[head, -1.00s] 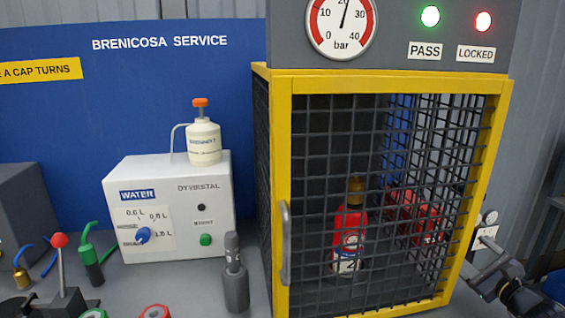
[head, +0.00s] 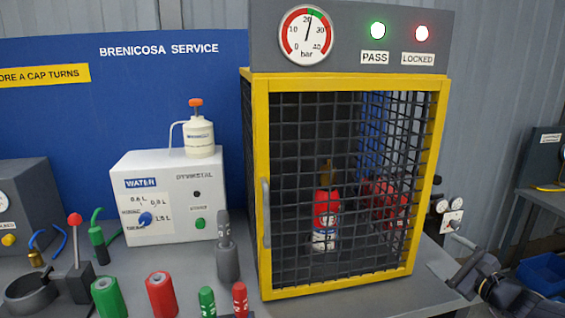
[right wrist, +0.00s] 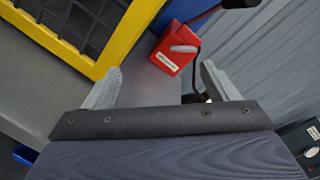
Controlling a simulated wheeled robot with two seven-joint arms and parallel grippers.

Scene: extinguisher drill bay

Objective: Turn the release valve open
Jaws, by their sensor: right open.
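In the right wrist view a red box (right wrist: 172,50) with a white label and a pale grey lever-like part on its face stands beyond my right gripper (right wrist: 160,74). It may be the release valve; I cannot tell for sure. The gripper is open, its two pale fingers apart and nothing between them. In the head view my right gripper (head: 447,262) is at the lower right, beside the cage's right side. The red box is not clearly seen there. A red extinguisher (head: 326,210) stands upright inside the mesh cage (head: 256,190). My left gripper is out of view.
A pressure gauge (head: 306,35) reads about 20 bar beside lit PASS (head: 378,30) and LOCKED (head: 422,33) lamps. Small gauges on a white plate (head: 452,222) sit right of the cage. A water unit (head: 165,200) and several coloured cylinders stand left. The cage door is closed.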

